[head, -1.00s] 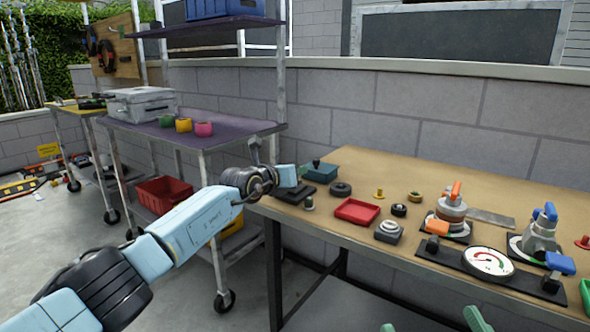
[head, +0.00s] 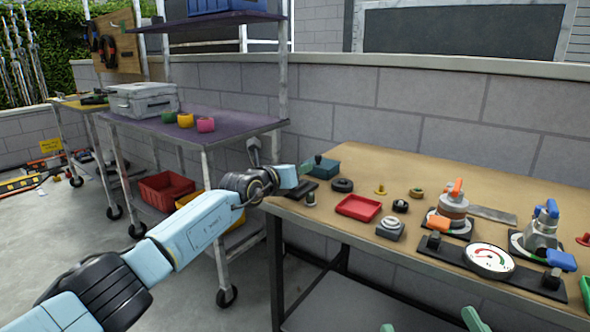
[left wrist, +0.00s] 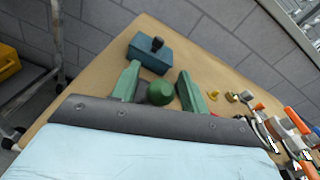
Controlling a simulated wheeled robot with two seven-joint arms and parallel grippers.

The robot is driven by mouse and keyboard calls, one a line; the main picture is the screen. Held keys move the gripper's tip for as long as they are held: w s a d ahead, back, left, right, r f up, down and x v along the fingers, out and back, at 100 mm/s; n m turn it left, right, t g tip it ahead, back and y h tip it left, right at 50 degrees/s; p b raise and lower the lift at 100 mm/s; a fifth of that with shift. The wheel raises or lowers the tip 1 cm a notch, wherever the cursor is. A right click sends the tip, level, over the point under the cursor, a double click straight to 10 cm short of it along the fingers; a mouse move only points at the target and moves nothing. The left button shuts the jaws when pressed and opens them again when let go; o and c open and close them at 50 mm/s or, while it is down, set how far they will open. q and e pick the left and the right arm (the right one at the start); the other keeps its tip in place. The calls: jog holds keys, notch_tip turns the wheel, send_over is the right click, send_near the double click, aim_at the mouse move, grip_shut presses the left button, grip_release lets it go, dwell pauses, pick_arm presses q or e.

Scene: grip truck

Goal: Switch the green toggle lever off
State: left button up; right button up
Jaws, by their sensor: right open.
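The green round knob of the toggle lever (left wrist: 160,92) shows in the left wrist view, between the two green fingers of my left gripper (left wrist: 158,90). The fingers are apart, with a visible gap on each side of the knob. In the head view my left gripper (head: 306,169) is at the left end of the workbench, over a dark base plate (head: 320,194). The lever itself is hidden there behind the gripper. My right gripper (head: 431,323) is open and empty at the bottom edge of the head view; only its green fingertips show.
A teal box with a black knob (head: 325,171) stands just beyond the left gripper on the workbench (head: 420,165). A black ring (head: 342,186), a red tray (head: 358,208), a grey button box (head: 390,228) and a dial gauge (head: 490,259) lie to the right. A shelf cart (head: 190,138) stands left.

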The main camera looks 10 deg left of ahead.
pick_arm(q)
jog(key=shift+s+a+r+p, duration=0.15)
jog(key=shift+s+a+p, duration=0.15)
jog(key=shift+s+p, duration=0.45)
jog(key=shift+s+a+r+p, duration=0.1)
jog(key=shift+s+a+p, duration=0.25)
jog(key=shift+p, duration=0.6)
jog(key=shift+p+v, duration=0.7)
jog(key=shift+v, duration=0.3)
jog(key=f+p+v, duration=0.1)
jog(key=p+v, duration=0.2)
jog(key=v, duration=0.5)
jog(key=shift+s+r+p, duration=0.35)
jog(key=shift+s, duration=0.1)
pick_arm(e)
jog(key=s+d+f+g+h, duration=0.2)
jog(key=s+d+f+g, duration=0.1)
jog(key=f, duration=0.5)
jog(key=s+d+f+g+h, duration=0.2)
jog(key=s+f+g, duration=0.3)
jog(key=f+g, duration=0.3)
jog(key=s+d+f+m+g+h, duration=0.1)
jog(key=s+d+f+g+h, duration=0.1)
jog(key=s+d+f+g, duration=0.2)
jog(key=shift+f+g, duration=1)
jog(key=shift+f, duration=1.25)
